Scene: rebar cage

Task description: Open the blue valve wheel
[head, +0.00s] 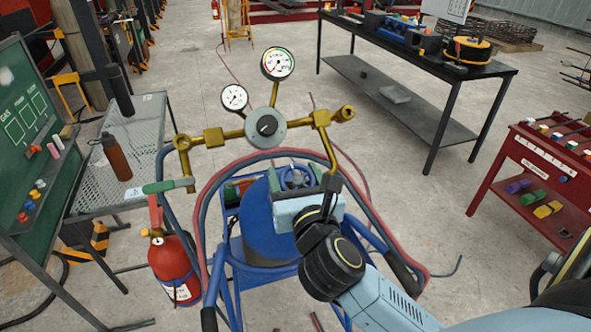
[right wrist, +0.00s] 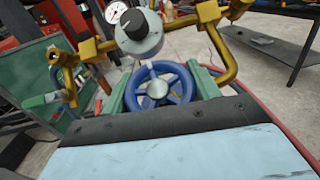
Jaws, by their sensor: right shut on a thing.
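The blue valve wheel (head: 294,177) sits on top of the blue cylinder (head: 268,222), below the brass regulator (head: 266,127) with its two round gauges. My right gripper (head: 293,190) is at the wheel, with its green fingers on either side of it. In the right wrist view the blue wheel (right wrist: 160,88) with its silver hub lies between the two green fingers, and the gripper is shut on it. The gripper body hides the near part of the wheel. My left gripper is not in view.
Red and blue hoses (head: 215,185) loop around the cylinder. A red fire extinguisher (head: 174,267) stands left of it, by a mesh table (head: 140,135) with a brown bottle (head: 116,157). A black workbench (head: 420,70) and a red cart (head: 530,165) are at right. Open floor lies between.

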